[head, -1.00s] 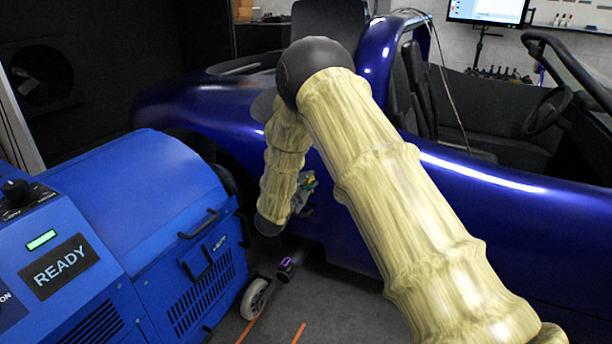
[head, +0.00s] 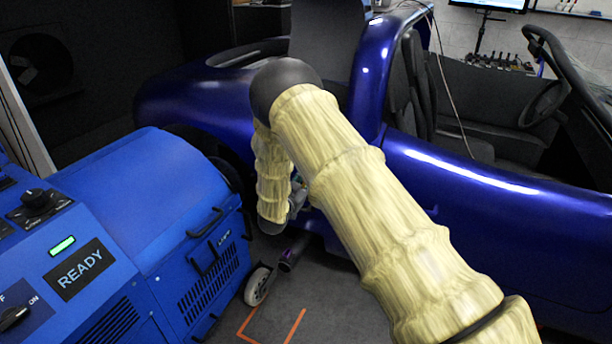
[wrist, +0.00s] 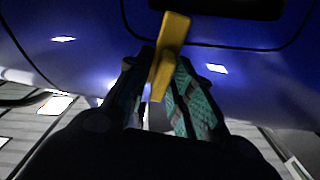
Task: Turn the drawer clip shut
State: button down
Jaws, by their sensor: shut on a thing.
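In the wrist view, a yellow bar-shaped piece (wrist: 169,52), which looks like the drawer clip, stands slightly tilted, its top to the right. My gripper (wrist: 158,75) has its two green-padded fingers shut on the lower part of this piece. Behind it is a glossy blue panel (wrist: 225,85) with a dark recess above. In the head view, my gripper is mostly hidden behind my arm, low beside the blue car (head: 450,205). The yellow piece cannot be made out there.
The blue dynamometer cabinet (head: 150,205), with a READY display (head: 80,268), stands at left, close to my forearm. Its caster wheel (head: 258,287) and a dark cylinder with a purple band (head: 290,256) lie below my gripper. Grey floor with orange lines is open at the bottom.

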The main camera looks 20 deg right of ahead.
jog(key=shift+n+p, duration=0.55)
jog(key=shift+n, duration=1.05)
jog(key=c, duration=1.5)
grip_release()
jog(key=shift+f, duration=0.1)
jog(key=v, duration=1.2)
